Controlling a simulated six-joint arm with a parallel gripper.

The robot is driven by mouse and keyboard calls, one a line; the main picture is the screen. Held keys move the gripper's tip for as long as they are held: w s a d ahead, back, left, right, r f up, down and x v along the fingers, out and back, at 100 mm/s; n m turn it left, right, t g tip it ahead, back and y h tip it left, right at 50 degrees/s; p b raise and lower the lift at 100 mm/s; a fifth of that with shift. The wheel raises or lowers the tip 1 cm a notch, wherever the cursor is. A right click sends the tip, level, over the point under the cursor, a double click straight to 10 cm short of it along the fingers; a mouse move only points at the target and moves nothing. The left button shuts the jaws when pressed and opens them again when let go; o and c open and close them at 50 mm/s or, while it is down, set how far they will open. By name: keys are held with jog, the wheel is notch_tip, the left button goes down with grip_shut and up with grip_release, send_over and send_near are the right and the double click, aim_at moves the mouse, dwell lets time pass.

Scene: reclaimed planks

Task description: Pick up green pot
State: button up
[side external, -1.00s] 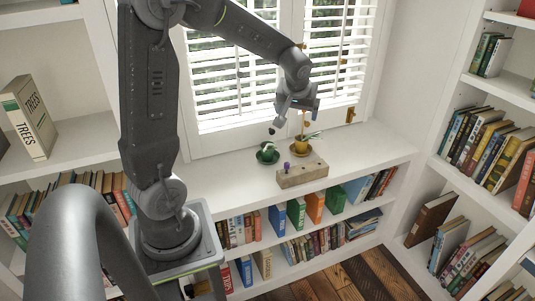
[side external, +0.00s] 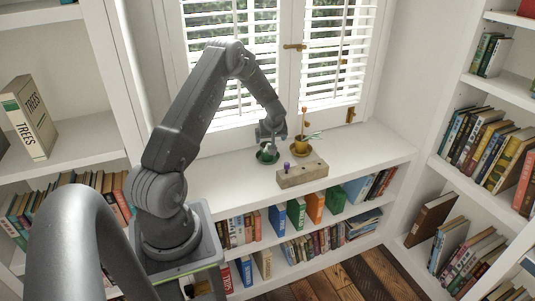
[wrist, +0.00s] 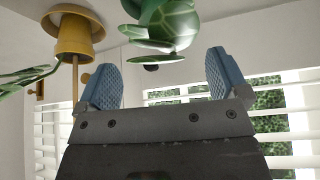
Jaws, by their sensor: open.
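The green pot (side external: 266,156) stands on the white ledge in front of the window, partly hidden by my gripper. In the wrist view, the green pot (wrist: 172,22) shows pale line markings and is cut off by the top edge. My gripper (side external: 271,138) is at the green pot, just above it in the side view. In the wrist view, my gripper (wrist: 165,75) has its two blue fingers wide apart, with nothing between them. The pot appears beyond the fingertips, roughly centred on the gap. Whether a finger touches it I cannot tell.
A yellow pot (side external: 301,145) with a plant stands on its saucer close to the right; it also shows in the wrist view (wrist: 75,36). A wooden block (side external: 303,176) with a purple piece sits at the front. The ledge's right end is clear. The shuttered window stands behind.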

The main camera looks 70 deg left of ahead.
aim_at(267, 148)
jog(key=shift+x, duration=3.45)
jog(key=shift+s, duration=0.2)
jog(key=shift+c, duration=0.2)
jog(key=c, duration=1.2)
jog(key=shift+r, duration=0.15)
